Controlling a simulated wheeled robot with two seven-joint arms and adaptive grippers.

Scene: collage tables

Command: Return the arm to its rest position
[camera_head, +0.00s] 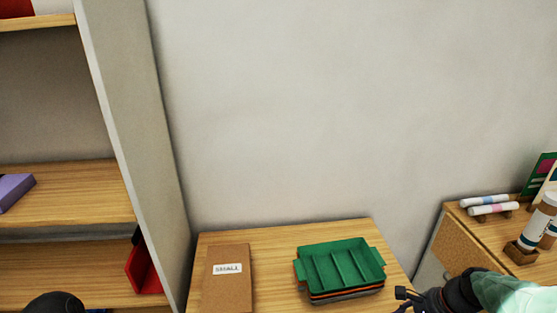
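My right gripper (408,297) shows at the bottom right, beside the right edge of the wooden table. Its black fingers are small and partly cut off by the lower edge, so I cannot tell whether they are open or shut. My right arm (505,293), in a pale green sleeve, comes in from the lower right. A dark rounded part of mine (54,304) shows at the bottom left. My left gripper's fingers are not in view.
A wooden table (285,240) holds a brown box labelled SMALL (229,285) and stacked trays, green on top (340,266). A shelf unit (115,120) stands left. A right-hand cabinet (462,240) carries rolls (487,201) and a white bottle (537,222).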

